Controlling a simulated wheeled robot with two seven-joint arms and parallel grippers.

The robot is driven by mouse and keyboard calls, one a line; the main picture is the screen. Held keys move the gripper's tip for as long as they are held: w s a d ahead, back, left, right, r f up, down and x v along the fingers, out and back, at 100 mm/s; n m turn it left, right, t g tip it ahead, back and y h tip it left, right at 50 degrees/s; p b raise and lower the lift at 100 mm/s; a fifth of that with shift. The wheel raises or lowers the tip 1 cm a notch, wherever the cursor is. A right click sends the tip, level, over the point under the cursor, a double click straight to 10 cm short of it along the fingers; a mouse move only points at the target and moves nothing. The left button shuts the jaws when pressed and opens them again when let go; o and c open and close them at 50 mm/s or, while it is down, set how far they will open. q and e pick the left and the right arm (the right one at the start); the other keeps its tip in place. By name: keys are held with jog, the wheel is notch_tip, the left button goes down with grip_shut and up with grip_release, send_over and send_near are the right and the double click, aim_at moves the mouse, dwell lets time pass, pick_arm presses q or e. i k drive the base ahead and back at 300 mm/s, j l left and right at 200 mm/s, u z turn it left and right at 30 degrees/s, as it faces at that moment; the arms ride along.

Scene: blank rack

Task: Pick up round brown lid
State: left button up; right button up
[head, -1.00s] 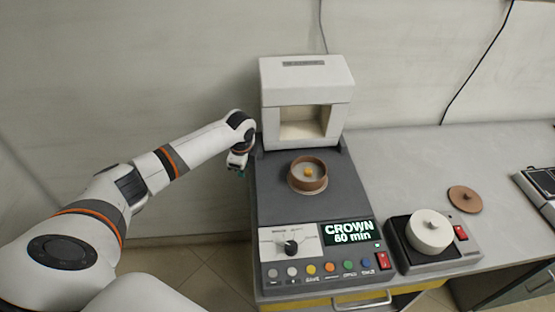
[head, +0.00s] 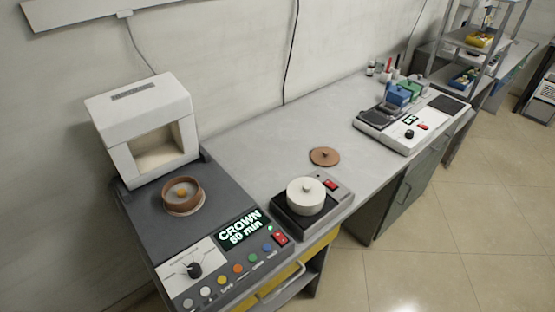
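The round brown lid (head: 324,156) lies flat on the grey bench top in the head view, with a small knob at its centre. It is behind the small black hot-plate device that holds a white lidded pot (head: 305,194). A round brown dish (head: 182,194) with a small orange-yellow thing inside stands on the dark top of the machine at left, uncovered. Neither of my grippers is in view.
A white furnace-like box (head: 144,110) stands at the back of the left machine, whose display (head: 241,228) reads CROWN 60 min. A grey-white device (head: 408,125) with blue and green blocks stands further right. The bench between is clear.

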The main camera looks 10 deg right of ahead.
aim_at(321, 156)
jog(key=i+l+u, duration=0.1)
jog(key=l+u, duration=0.7)
jog(key=l, duration=0.1)
